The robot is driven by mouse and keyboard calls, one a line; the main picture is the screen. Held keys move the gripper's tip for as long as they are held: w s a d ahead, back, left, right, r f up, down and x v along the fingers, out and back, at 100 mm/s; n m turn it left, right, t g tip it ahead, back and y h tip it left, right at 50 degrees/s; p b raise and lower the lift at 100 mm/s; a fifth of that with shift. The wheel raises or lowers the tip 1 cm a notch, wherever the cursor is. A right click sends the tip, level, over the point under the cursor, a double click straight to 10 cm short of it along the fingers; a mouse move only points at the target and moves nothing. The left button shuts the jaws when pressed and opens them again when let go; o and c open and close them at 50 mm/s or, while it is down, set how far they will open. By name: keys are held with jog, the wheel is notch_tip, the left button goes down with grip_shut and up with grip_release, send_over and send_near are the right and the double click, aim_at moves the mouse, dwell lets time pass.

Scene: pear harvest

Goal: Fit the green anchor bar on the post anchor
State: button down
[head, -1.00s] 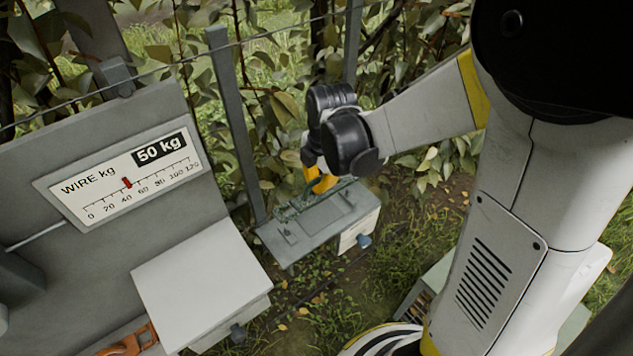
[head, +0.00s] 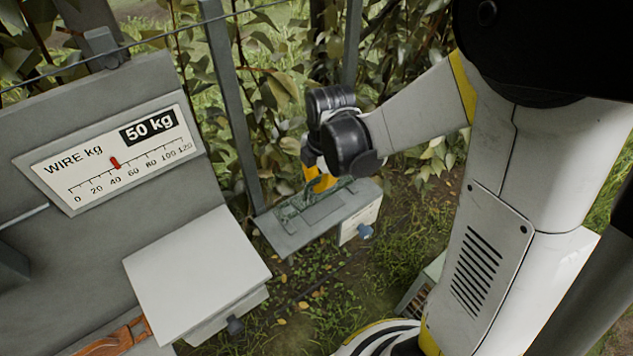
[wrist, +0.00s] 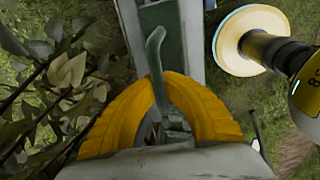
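The green anchor bar (head: 296,211) is a slim green piece with a curved end, at the top of a small grey box. In the wrist view the bar (wrist: 155,52) runs upright between the yellow fingertips of my gripper (wrist: 160,84), which come together on it. In the head view my gripper (head: 320,181) is low over the box, its fingers partly hidden by my wrist. Whether the bar still touches the box top is unclear. I cannot tell the post anchor for certain; a grey bracket (head: 101,46) sits at the top of the grey panel at the left.
A grey panel (head: 90,240) carries a "WIRE kg" gauge (head: 115,158) marked 50 kg. A pale block (head: 195,262) juts from it. A thin metal post (head: 231,110), wire and leafy branches stand behind.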

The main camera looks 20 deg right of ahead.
jog(key=shift+w+f, duration=0.1)
dwell(0.3)
jog(key=shift+w+a+f+b, duration=0.1)
jog(key=shift+w+f+b, duration=0.3)
jog(key=shift+b, duration=0.1)
dwell(1.0)
jog(key=shift+f+b, duration=1.1)
jog(key=shift+f+b, duration=1)
jog(key=shift+f, duration=0.1)
dwell(1.5)
jog(key=c, duration=1.5)
grip_release()
jog(key=shift+c, duration=0.2)
